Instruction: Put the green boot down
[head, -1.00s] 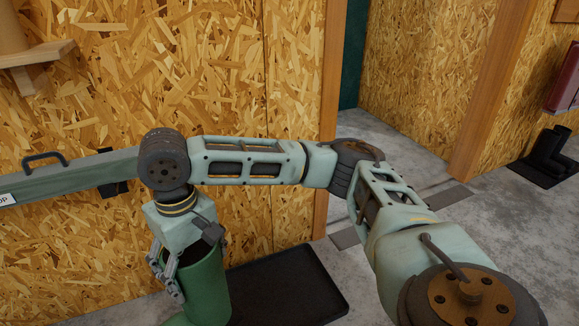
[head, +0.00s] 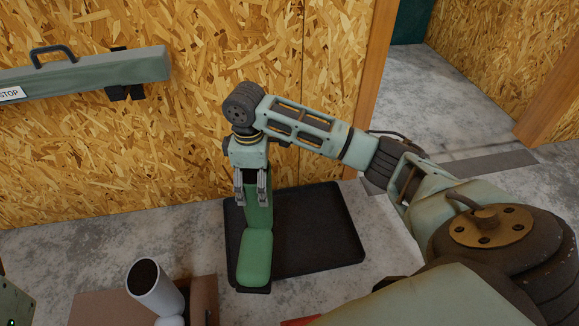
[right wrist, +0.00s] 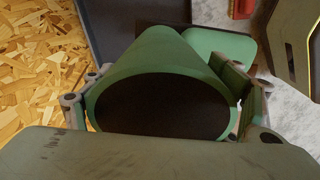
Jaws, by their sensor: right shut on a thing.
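The green boot (head: 256,256) is upright in the head view, toe toward me, over the left part of a black tray (head: 320,235). My right gripper (head: 252,202) points down with a finger on each side of the boot's shaft and is shut on it. In the right wrist view the boot's round dark opening (right wrist: 165,106) lies between the fingers, with the green toe beyond. Whether the sole touches the tray I cannot tell. My left gripper is not in view.
A white boot-like thing (head: 155,288) with a dark opening stands at the lower left by brown cardboard (head: 95,308). A chipboard wall (head: 150,130) with a grey-green bar (head: 90,75) is behind. The tray's right part is bare.

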